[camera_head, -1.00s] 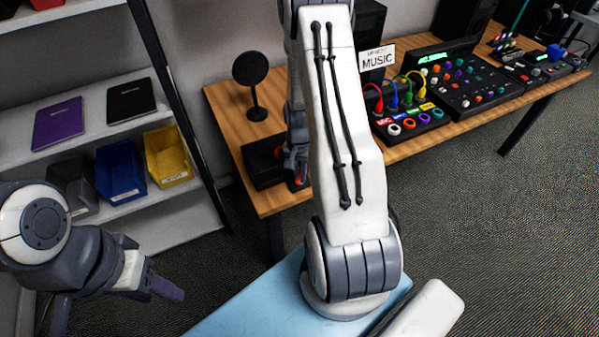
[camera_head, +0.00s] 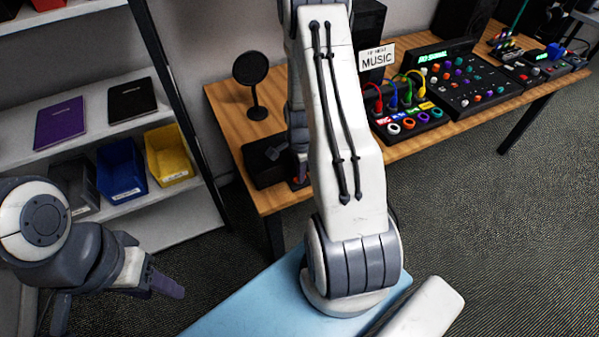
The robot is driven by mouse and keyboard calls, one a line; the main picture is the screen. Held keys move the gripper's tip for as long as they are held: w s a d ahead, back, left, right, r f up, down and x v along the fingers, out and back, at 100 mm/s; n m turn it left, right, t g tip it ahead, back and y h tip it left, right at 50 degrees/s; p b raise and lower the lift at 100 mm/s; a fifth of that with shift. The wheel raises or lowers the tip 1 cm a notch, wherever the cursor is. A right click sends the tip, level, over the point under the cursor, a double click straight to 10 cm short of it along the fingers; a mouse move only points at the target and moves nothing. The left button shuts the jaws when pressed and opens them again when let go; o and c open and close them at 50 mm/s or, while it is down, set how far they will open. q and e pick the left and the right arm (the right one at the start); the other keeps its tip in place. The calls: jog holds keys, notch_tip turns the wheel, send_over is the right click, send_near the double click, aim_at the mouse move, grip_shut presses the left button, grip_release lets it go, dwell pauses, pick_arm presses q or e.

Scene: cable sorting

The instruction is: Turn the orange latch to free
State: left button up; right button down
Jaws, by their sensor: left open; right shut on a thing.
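A black box (camera_head: 264,166) sits on the left end of the wooden desk. A small patch of orange, likely the orange latch (camera_head: 301,183), shows at its right side, mostly hidden by my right arm. My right gripper (camera_head: 299,168) is down at the box by this orange part and shut on it, largely covered by my own forearm. How far the latch is turned cannot be seen. My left gripper (camera_head: 166,286) is open and empty at lower left, over the floor and away from the desk.
A round black microphone-like disc (camera_head: 251,72) stands behind the box. A patch panel (camera_head: 412,122) with coloured cables and a mixer (camera_head: 462,82) reading "NO SIGNAL" are to the right. Shelves with a yellow bin (camera_head: 167,154) stand at left.

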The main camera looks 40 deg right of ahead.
dwell(0.5)
jog(key=c, duration=0.9)
grip_release()
jog(key=shift+w, duration=0.1)
